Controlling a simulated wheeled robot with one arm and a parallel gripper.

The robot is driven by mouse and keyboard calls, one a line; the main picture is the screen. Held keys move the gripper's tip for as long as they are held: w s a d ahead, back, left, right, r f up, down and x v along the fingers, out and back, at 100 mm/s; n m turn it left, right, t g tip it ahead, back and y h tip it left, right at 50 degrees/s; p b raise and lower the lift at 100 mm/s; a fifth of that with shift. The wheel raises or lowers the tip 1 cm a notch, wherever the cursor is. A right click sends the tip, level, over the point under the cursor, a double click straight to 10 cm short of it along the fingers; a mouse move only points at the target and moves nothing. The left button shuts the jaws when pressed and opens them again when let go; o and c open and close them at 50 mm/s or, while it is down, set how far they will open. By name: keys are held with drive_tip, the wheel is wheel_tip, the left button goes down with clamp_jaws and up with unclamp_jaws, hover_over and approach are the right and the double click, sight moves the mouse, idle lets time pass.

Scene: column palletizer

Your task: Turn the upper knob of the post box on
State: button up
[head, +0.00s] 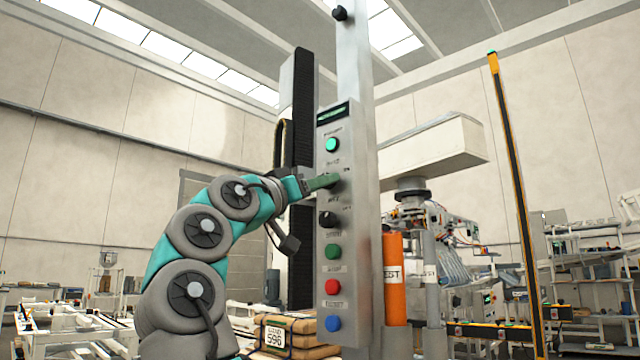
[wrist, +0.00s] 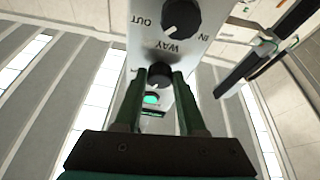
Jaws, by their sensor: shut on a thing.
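The post box (head: 347,270) is a tall grey panel with a small dark display at its top and a lit green lamp (head: 332,144) below it. My gripper (head: 323,182) reaches in from the left in the head view and is at the upper knob, mostly hiding it there. In the wrist view my gripper (wrist: 160,82) has its two green fingers on either side of the black upper knob (wrist: 159,73), shut on it. I cannot tell which way its mark points. The lower black knob (head: 327,219) is free; it also shows in the wrist view (wrist: 182,18), beside OUT and IN labels.
Below the knobs are a green button (head: 333,251), a red button (head: 332,286) and a blue button (head: 333,323). An orange cylinder (head: 394,275) stands right of the post. A black and yellow pole (head: 515,190) stands farther right.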

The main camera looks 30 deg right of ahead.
clamp_jaws()
drive_tip(key=shift+w+r+m+g+h+p, duration=0.1)
drive_tip(key=shift+m+g+p, duration=0.5)
drive_tip(key=shift+m, duration=0.45)
drive_tip(key=shift+s+f+m+g+h+p, duration=0.1)
drive_tip(key=shift+m+g+p, duration=0.3)
drive_tip(key=shift+m+p, duration=0.55)
drive_tip(key=shift+w+r+m+g+h+p, duration=0.1)
drive_tip(key=shift+m+g+p, duration=0.45)
drive_tip(key=shift+m, duration=0.65)
drive_tip(key=o, duration=0.9)
unclamp_jaws()
drive_tip(key=shift+c, duration=0.2)
drive_tip(key=shift+a, duration=0.15)
